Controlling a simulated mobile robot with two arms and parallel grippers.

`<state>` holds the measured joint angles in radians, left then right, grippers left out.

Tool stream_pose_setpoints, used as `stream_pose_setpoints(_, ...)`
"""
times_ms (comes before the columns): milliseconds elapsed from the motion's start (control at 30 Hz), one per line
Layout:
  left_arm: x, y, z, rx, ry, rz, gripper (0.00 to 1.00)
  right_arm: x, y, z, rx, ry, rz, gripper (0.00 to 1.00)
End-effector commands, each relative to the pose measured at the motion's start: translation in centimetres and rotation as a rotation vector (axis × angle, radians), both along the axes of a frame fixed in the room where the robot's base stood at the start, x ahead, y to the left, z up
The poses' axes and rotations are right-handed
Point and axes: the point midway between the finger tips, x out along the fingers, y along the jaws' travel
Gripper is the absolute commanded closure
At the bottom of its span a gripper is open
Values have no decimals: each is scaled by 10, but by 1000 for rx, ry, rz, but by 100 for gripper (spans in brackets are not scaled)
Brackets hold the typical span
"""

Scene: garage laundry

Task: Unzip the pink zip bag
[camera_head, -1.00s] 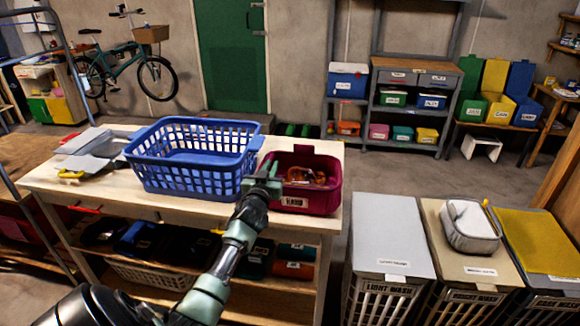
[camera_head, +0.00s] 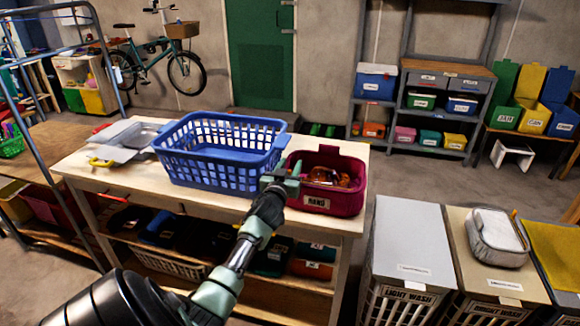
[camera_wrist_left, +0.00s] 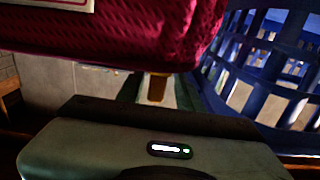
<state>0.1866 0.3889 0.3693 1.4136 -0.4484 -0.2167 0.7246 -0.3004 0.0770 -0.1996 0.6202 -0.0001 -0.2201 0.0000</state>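A dark pink container (camera_head: 322,204) with a white label stands on the wooden table, left of the hampers. Its top looks open, with brown, shiny contents (camera_head: 330,177) showing. In the left wrist view its textured pink side (camera_wrist_left: 130,30) fills the top; no zip pull can be made out. My left gripper (camera_head: 283,180) is at its left front corner, between it and the blue basket. In the left wrist view the fingers (camera_wrist_left: 157,90) sit just under the pink side, with a small brownish patch between them. I cannot tell whether they grip it. My right gripper is out of view.
A blue laundry basket (camera_head: 218,172) stands close on the left. Grey flat items (camera_head: 125,141) lie on the table's (camera_head: 85,168) left end. Hampers (camera_head: 408,245) stand at the right, one carrying a grey-white bag (camera_head: 497,240). Floor is free behind the table.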

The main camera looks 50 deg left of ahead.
Motion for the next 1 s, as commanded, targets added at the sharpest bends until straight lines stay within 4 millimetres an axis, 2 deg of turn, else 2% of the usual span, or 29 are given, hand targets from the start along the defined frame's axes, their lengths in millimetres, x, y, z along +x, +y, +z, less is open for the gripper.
stream_pose_setpoints(500, -61, -36, -2, -1, 2, 1, 64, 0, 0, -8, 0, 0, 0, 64)
stream_pose_setpoints(1000, -66, -39, -1, -1, 2, 2, 64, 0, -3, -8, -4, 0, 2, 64)
